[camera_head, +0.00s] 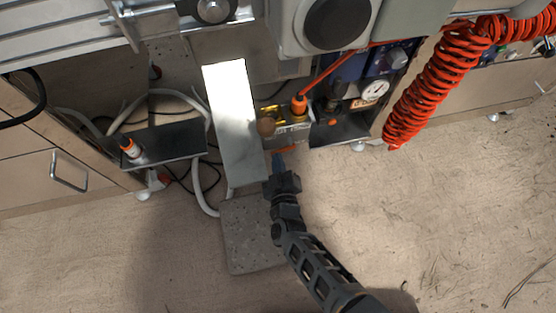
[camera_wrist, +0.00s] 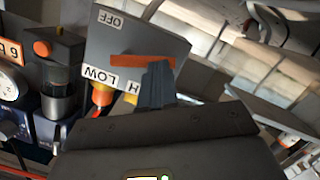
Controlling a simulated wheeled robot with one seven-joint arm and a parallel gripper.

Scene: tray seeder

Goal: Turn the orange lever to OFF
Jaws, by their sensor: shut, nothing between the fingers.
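The orange lever (camera_wrist: 128,60) is a flat bar on a grey panel (camera_wrist: 150,42) in the wrist view. The panel labels read upside down: OFF at the upper left, LOW at the lower left, and a partly hidden one starting with H. The lever's left end lies just above LOW, away from OFF. My gripper (camera_wrist: 158,70) is shut and empty; its fingertips overlap the lever's right part, and I cannot tell whether they touch. In the head view a sliver of the lever (camera_head: 287,150) shows just beyond my gripper (camera_head: 276,157).
A bright metal plate (camera_head: 232,115) stands close left of my gripper in the head view. A coiled red hose (camera_head: 435,80) hangs at the right. A gauge (camera_head: 375,91) and an orange-capped fitting (camera_head: 298,104) are behind the panel. Open floor lies at the lower right.

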